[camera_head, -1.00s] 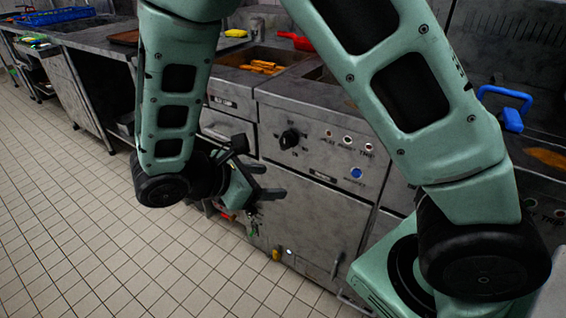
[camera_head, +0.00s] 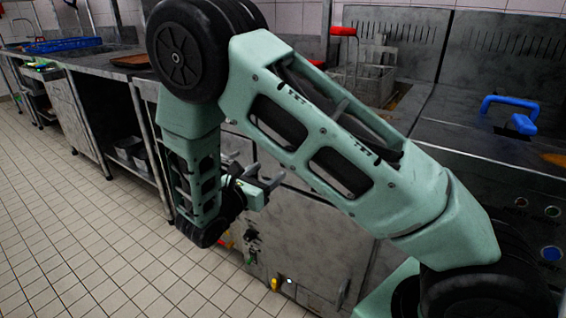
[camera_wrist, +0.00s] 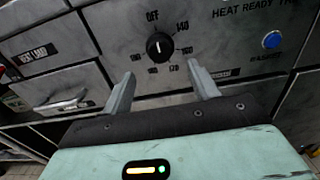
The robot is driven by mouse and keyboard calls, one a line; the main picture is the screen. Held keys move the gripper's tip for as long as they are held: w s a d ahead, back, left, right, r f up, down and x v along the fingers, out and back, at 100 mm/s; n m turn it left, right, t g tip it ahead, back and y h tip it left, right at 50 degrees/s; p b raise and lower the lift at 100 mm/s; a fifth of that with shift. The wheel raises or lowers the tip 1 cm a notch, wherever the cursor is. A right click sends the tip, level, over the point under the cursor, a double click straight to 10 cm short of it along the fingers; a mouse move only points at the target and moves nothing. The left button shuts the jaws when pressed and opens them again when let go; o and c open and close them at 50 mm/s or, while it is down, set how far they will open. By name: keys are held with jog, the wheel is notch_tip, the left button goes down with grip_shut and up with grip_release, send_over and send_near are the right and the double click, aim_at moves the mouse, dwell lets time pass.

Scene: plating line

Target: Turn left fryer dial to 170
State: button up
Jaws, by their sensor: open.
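The left fryer dial (camera_wrist: 160,46) is a round black knob on a grey metal panel in the wrist view. OFF is printed above it, and temperature numbers run around it. Its light mark seems to point up toward OFF; the exact setting is hard to read. My gripper (camera_wrist: 160,78) is open and empty. Its two fingers point toward the panel, one to each side below the dial, apart from it. In the head view my gripper (camera_head: 265,178) shows in front of the fryer cabinet, and my arm hides the dial.
A blue button (camera_wrist: 271,40) sits right of the dial, and a heat lamp drawer (camera_wrist: 62,88) is at left. In the head view a fryer basket (camera_head: 366,84), a blue handle (camera_head: 510,108) and a brown tray (camera_head: 130,61) are on the counters. Tiled floor is clear at left.

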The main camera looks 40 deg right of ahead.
jog(key=x, duration=0.8)
jog(key=shift+d, duration=0.1)
jog(key=c, duration=1)
